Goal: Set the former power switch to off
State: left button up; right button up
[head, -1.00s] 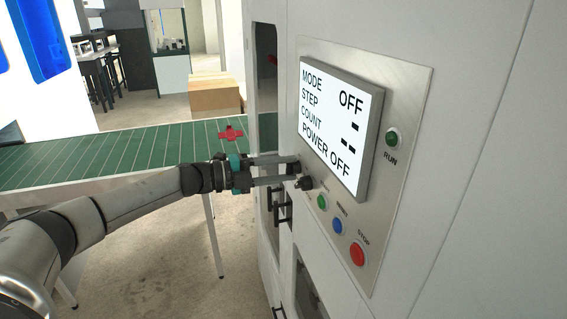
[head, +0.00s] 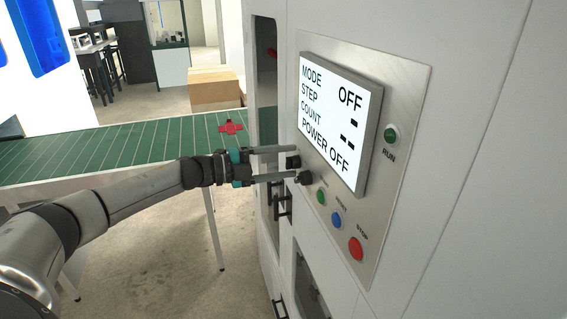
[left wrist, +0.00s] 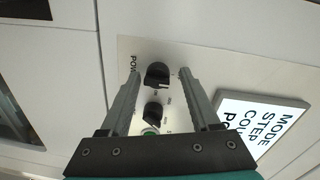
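The former's control panel (head: 400,120) has a lit display (head: 338,120) reading MODE OFF and POWER OFF, with dashes for step and count. Two black rotary knobs sit at the panel's left end. The power knob (head: 293,162), beside a partly visible "POW" label in the left wrist view (left wrist: 157,74), is farther out. The second knob (left wrist: 153,113) is nearer the green button. My left gripper (head: 298,163) is open at the panel, its fingers on either side of the power knob with gaps visible in the wrist view. My right gripper is out of view.
Below the display are a green button (head: 321,196), a blue button (head: 337,220) and a red stop button (head: 356,248). A green RUN lamp (head: 392,135) is at right. A green conveyor (head: 120,150) carrying a red cross-shaped piece (head: 231,127) runs behind my left arm.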

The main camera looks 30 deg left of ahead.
pick_arm(q)
jog(key=shift+s+f, duration=0.15)
jog(key=p+v, duration=0.1)
jog(key=v, duration=1.4)
dwell(0.5)
jog(key=shift+a, duration=0.15)
dwell(0.4)
